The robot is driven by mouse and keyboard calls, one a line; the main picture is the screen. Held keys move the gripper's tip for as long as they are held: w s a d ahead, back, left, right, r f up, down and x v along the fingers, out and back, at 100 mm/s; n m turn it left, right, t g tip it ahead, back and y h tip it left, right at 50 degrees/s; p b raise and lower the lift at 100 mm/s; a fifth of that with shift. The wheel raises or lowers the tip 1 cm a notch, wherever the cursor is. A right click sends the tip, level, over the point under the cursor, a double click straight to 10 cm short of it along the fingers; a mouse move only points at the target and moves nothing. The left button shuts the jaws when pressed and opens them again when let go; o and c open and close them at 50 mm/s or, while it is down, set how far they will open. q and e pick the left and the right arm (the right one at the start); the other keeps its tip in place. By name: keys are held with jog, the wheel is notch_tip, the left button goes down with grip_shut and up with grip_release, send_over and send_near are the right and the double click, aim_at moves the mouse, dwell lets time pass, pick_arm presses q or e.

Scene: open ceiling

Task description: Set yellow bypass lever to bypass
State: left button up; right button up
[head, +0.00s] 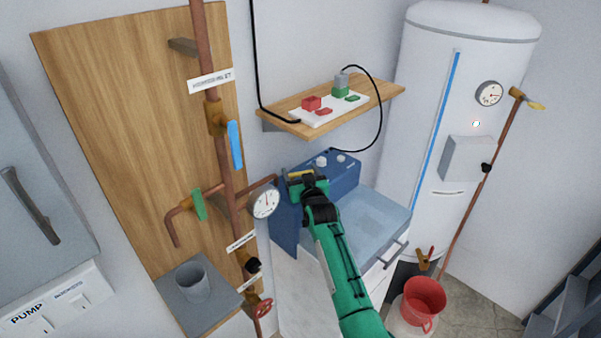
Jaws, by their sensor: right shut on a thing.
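The yellow bypass lever (299,174) shows as a short yellow bar at the end of the copper branch pipe, just left of the blue box. My right gripper (302,184) is shut on it. The green right arm reaches up to it from the bottom of the view. The gripper's dark body hides the lever's pivot and any position marks, so its setting cannot be read. My left gripper is not in view.
A round gauge (264,202) sits close left of the gripper. A blue box (334,177) with knobs stands just behind it. The copper riser with a blue lever (235,145) and a green lever (199,204) is further left. A wooden shelf (386,92) overhangs above.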

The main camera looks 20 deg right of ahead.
jog(key=shift+h, duration=0.3)
jog(key=o, duration=1.4)
jog(key=shift+s, duration=0.2)
jog(key=shift+s+f, duration=0.1)
jog(key=shift+s, duration=0.15)
jog(key=s+b, duration=0.1)
jog(key=s, duration=0.3)
jog(key=s+b, duration=0.1)
jog(key=s, duration=0.3)
jog(key=s+b, duration=0.1)
jog(key=s, duration=0.4)
jog(key=shift+a+b, duration=0.35)
jog(key=shift+a, duration=0.05)
